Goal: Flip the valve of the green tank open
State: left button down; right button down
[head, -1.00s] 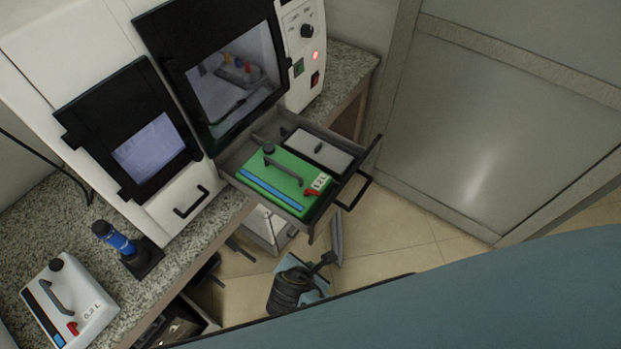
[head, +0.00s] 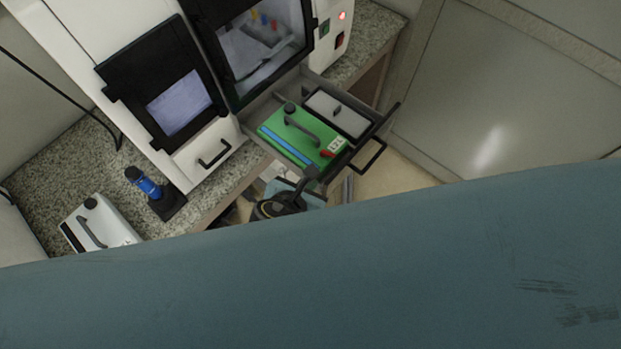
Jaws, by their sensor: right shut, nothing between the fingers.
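The green tank (head: 285,132) lies in an open drawer, with a black cap, a dark handle, a blue stripe and a white label. Its small red valve (head: 327,154) is at the corner near the drawer front; its exact setting is too small to tell. My right gripper (head: 309,176) is shut and empty, just below the drawer's front corner in the picture, close to the valve. I cannot tell whether it touches the drawer. My left gripper is not in view.
A white box (head: 335,112) lies beside the green tank in the drawer. The drawer handle (head: 370,158) sticks out at right. A white tank (head: 98,228) and a blue-black device (head: 150,187) stand on the granite counter (head: 60,165). My large teal arm part hides the lower picture.

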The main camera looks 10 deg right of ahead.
jog(key=x, duration=0.7)
jog(key=shift+w+d+f, duration=0.2)
jog(key=shift+d, duration=0.05)
jog(key=shift+w+d+r, duration=0.15)
jog(key=shift+w+d, duration=0.55)
jog(key=shift+w, duration=0.3)
jog(key=shift+w+d, duration=0.4)
jog(key=shift+w, duration=0.1)
jog(key=shift+w, duration=0.1)
